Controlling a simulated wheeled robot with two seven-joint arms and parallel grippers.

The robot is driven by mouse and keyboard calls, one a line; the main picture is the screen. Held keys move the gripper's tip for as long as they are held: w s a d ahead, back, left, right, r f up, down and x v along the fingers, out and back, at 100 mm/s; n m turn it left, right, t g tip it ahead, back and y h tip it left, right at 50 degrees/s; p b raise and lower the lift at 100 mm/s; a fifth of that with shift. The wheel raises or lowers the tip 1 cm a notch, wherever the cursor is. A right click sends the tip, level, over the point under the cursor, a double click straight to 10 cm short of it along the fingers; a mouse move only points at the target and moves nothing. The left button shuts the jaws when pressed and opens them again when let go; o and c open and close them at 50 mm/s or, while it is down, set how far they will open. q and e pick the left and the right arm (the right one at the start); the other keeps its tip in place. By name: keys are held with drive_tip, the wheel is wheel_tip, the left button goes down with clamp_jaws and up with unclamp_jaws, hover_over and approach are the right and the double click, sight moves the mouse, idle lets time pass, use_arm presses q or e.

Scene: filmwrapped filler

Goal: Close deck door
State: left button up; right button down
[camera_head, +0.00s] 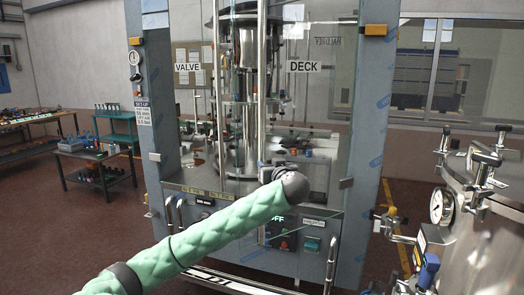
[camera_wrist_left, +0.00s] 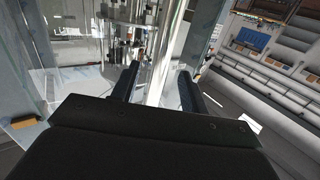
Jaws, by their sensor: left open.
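The deck door (camera_head: 318,100) is a clear glass panel marked DECK on the right of the machine's front. A tall bright metal bar (camera_head: 262,60) runs down near its left edge. How far the door stands open is hard to tell. My green left arm reaches up to the machine from below, and my left gripper (camera_head: 272,170) is at the lower front of the glass, partly hidden by my wrist. In the left wrist view my left gripper (camera_wrist_left: 157,88) is open, with a pale upright bar (camera_wrist_left: 163,60) showing between its fingers. Contact cannot be told. My right gripper is not in view.
A glass panel marked VALVE (camera_head: 188,100) is on the left. A control panel (camera_head: 290,236) and metal rails (camera_head: 331,262) are below. A steel tank (camera_head: 478,235) with a gauge stands at right. A dark workbench (camera_head: 95,165) is at left, with open floor around it.

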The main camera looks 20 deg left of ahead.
sight(263, 152)
use_arm(q)
drive_tip(key=shift+a+r+y, duration=0.2)
drive_tip(key=shift+r+y, duration=0.1)
drive_tip(key=shift+r, duration=0.9)
drive_tip(key=p+x, duration=0.2)
drive_tip(key=shift+w+a+r, duration=0.1)
drive_tip(key=shift+w+a, duration=0.05)
drive_tip(key=shift+w, duration=0.1)
drive_tip(key=p+x, duration=0.2)
drive_tip(key=x, duration=0.1)
drive_tip(key=shift+w, duration=0.1)
drive_tip(key=shift+w+a+f+p, duration=0.25)
drive_tip(key=shift+w+a+p, duration=0.25)
drive_tip(key=shift+w+p, duration=0.15)
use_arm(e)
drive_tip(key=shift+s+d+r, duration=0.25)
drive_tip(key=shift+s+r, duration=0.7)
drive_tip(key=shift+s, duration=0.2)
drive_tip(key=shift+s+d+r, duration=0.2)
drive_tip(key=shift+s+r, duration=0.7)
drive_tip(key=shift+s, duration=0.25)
use_arm(q)
drive_tip(key=shift+c, duration=0.5)
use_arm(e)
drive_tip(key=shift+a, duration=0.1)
use_arm(q)
clamp_jaws()
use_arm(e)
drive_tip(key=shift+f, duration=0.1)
